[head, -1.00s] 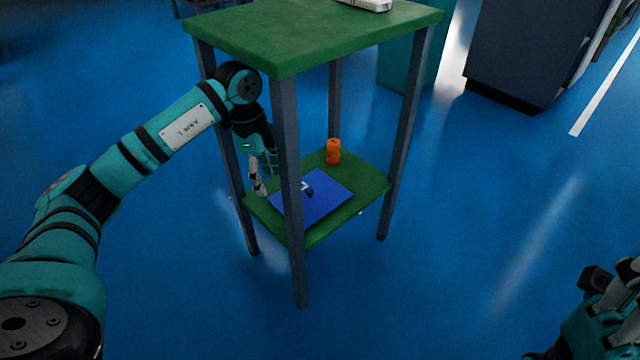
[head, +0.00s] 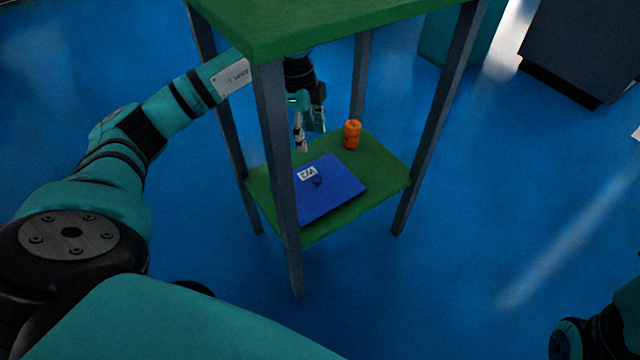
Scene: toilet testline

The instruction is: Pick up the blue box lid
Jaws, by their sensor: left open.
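The blue box lid (head: 335,190) lies flat on the green lower shelf of a stand. It has a small dark knob in its middle and a white label with dark letters. My left gripper (head: 308,145) is open and empty, pointing down between the stand's two levels. It hangs above and behind the lid, apart from it as far as I can tell. A stand leg hides the lid's left edge. My right arm shows only in part at the lower right corner, and its fingers are not visible.
An orange can-like object (head: 352,134) stands on the lower shelf (head: 385,175) behind the lid. The green top board (head: 350,22) covers the space above, and grey legs (head: 276,180) stand at the corners.

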